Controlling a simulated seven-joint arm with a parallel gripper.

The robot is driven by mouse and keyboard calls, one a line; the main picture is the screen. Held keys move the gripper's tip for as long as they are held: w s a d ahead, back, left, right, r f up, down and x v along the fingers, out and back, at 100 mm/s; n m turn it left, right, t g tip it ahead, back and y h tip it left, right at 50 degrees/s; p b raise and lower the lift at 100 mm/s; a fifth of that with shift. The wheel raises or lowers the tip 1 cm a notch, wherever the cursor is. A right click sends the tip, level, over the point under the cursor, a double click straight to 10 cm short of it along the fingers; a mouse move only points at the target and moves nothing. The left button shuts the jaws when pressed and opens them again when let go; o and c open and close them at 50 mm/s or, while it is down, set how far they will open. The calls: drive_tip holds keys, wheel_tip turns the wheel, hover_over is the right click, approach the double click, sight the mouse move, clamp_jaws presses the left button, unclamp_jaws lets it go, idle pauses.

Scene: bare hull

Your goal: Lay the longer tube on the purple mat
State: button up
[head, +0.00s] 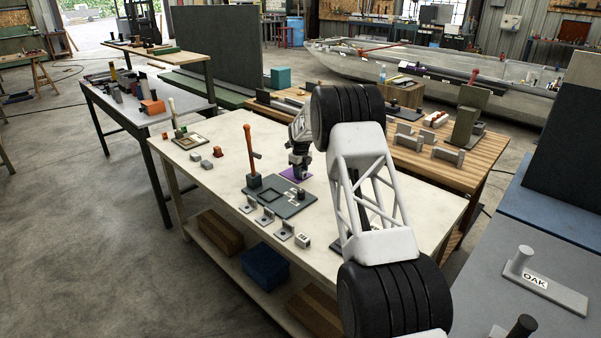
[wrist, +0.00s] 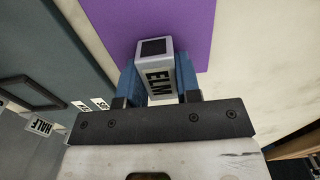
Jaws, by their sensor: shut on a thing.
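The purple mat (head: 288,174) lies on the pale workbench, and it also shows in the wrist view (wrist: 185,22). My gripper (head: 300,175) is low over the mat in the head view. In the wrist view its blue fingers (wrist: 157,80) are shut on a white square tube (wrist: 159,84) marked ELM, with a dark end. The tube's end overlaps the mat in that view. I cannot tell whether it touches the mat. My gripper hides the tube in the head view. I cannot make out a second tube for certain.
A dark grey plate (head: 281,208) lies in front of the mat, with an upright orange rod (head: 249,145) in a dark block at its left. Several small grey brackets (head: 265,216) and a white labelled block (head: 303,240) stand near the front edge.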

drive_tip(key=shift+f, duration=0.15)
drive_tip(key=o, duration=0.9)
wheel_tip(320, 180, up, 12)
drive_tip(key=shift+r, duration=0.15)
idle(0.5)
drive_tip(key=shift+r, duration=0.1)
idle(0.7)
